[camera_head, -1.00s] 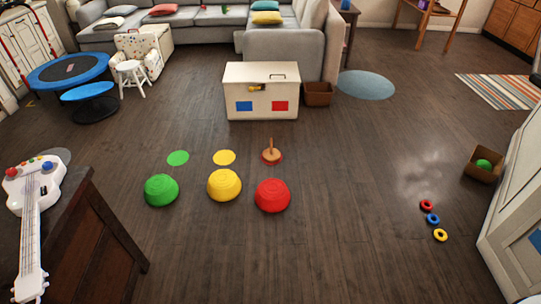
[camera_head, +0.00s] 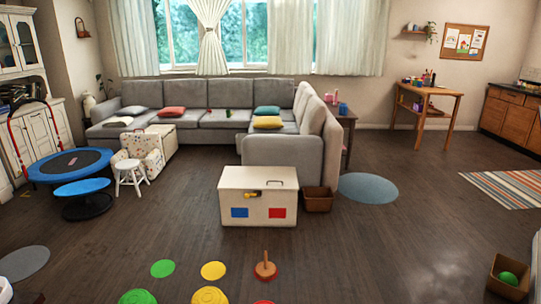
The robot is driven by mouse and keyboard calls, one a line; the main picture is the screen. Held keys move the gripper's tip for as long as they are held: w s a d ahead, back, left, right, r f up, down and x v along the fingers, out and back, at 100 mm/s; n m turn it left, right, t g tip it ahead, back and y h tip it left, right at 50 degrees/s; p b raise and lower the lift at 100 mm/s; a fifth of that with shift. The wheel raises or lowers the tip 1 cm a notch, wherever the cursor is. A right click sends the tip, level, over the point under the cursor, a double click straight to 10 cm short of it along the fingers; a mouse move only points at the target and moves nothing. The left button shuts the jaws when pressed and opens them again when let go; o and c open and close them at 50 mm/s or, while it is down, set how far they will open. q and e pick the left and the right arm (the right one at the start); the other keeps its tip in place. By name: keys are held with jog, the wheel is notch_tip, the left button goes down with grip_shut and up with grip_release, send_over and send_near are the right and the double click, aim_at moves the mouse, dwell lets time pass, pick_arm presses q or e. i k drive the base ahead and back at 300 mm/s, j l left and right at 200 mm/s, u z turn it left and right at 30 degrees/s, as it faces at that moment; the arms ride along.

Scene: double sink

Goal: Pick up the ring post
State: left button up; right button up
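The ring post (camera_head: 265,267) is a brown wooden peg standing upright on a round base. It stands on the floor near the bottom of the head view, to the right of the yellow floor disc (camera_head: 213,270). Neither of my grippers shows in the head view.
A green disc (camera_head: 162,268) lies left of the yellow one. Green (camera_head: 137,297) and yellow (camera_head: 209,295) domes are cut off at the bottom edge. A white chest (camera_head: 258,196) stands behind the post, with a brown bin (camera_head: 317,199) beside it. Floor right of the post is clear.

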aim_at(265, 269)
jog(key=i+l+z, duration=0.5)
jog(key=i+z, duration=0.15)
jog(key=z, duration=0.15)
jog(key=i+z, duration=0.4)
jog(key=i+l+u, duration=0.15)
jog(key=i, duration=0.35)
jog(key=i+l+u, duration=0.1)
jog(key=i, duration=0.4)
jog(key=i+u, duration=0.2)
jog(key=u, duration=0.25)
jog(key=i+u, duration=0.25)
jog(key=u, duration=0.15)
jog(key=i+l+u, duration=0.1)
jog(key=u, duration=0.35)
jog(key=i+l+u, duration=0.25)
jog(key=u, duration=0.2)
